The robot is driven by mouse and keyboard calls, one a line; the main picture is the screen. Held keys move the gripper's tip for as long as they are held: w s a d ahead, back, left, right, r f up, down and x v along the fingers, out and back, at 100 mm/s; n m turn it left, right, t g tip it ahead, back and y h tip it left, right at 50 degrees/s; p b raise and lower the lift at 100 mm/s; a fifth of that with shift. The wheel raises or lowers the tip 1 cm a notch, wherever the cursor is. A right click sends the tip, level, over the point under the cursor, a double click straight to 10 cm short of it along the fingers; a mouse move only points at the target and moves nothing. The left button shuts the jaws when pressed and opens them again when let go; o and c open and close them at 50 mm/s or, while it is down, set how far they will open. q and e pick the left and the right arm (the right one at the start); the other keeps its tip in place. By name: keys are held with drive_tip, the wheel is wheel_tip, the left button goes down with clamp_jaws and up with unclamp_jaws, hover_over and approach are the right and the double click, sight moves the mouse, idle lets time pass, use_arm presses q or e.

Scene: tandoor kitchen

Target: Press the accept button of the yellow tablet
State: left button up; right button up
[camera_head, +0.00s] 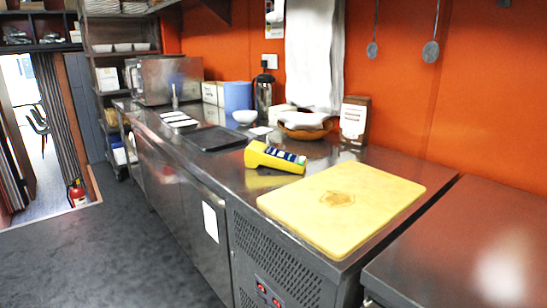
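The yellow tablet (262,160) is a chunky yellow device lying on the steel counter, just behind the cutting board. Its dark face is turned to the upper right and carries light and coloured marks. A small greenish-white patch shows near the right end of that face. The marks are too small to tell which one is the accept button. Neither of my grippers is in view, and nothing touches the tablet from above.
A yellow cutting board (300,204) lies in front of the tablet on the counter (206,169). A dark tray (211,138), a white bowl (245,117), a brown bowl (300,132) and a stand-up card (354,119) are behind. Open floor (95,250) lies left.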

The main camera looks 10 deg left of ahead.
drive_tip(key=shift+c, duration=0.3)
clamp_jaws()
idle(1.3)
